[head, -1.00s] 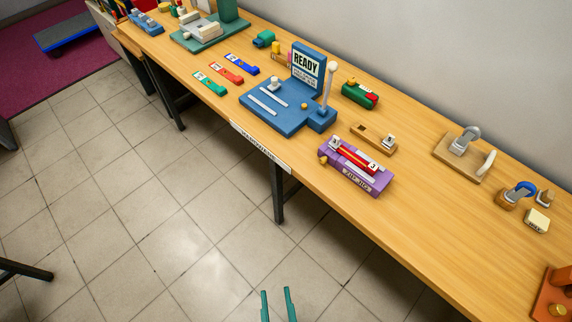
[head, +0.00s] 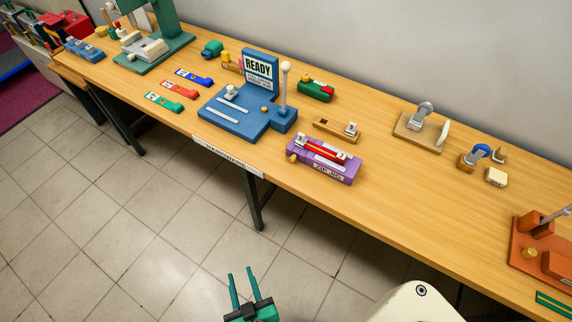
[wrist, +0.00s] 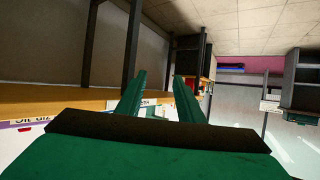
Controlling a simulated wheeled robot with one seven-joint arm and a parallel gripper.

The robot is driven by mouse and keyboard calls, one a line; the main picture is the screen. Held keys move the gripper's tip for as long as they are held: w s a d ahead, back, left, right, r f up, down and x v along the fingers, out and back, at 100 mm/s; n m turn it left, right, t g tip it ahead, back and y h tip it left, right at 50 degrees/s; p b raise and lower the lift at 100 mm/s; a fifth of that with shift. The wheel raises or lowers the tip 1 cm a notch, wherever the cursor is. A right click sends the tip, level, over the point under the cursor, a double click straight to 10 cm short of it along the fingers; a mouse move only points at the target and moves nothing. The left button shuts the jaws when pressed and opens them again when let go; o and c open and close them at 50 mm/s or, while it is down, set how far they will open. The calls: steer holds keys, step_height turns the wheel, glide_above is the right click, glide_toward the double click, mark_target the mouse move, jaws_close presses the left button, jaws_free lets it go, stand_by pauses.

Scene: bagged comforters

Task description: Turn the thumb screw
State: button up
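No part is labelled as the thumb screw, and I cannot tell for certain which one it is. A small brass knob (head: 293,158) is at the left end of the purple jig (head: 321,166), which holds a red piece (head: 322,149). Another brass knob (head: 529,253) is on the orange fixture (head: 530,226) at the right. An orange-yellow knob (head: 264,110) sits on the blue READY fixture (head: 221,122). My gripper (head: 240,272) is open and empty over the floor in front of the table, apart from all of these. Its green fingers also show spread in the wrist view (wrist: 161,75).
The wooden table (head: 400,190) runs along the wall. Green, red and blue strips (head: 179,88) lie left of the blue fixture. A wooden block (head: 338,129), a clamp board (head: 420,131) and a cream block (head: 496,177) stand to the right. The tiled floor in front is clear.

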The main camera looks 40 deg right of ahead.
steer(key=w+d+m+h, duration=0.2)
steer(key=w+d+h, duration=0.1)
steer(key=w+d, duration=0.25)
steer(key=m+g+h, duration=0.6)
steer(key=m+h, duration=0.4)
steer(key=m, duration=0.1)
glide_toward(292, 161)
steer(key=x, duration=0.7)
steer(key=shift+w+d, duration=0.1)
steer(key=shift+w, duration=0.15)
steer(key=shift+d, duration=0.4)
steer(key=shift+f, duration=0.1)
jaws_close()
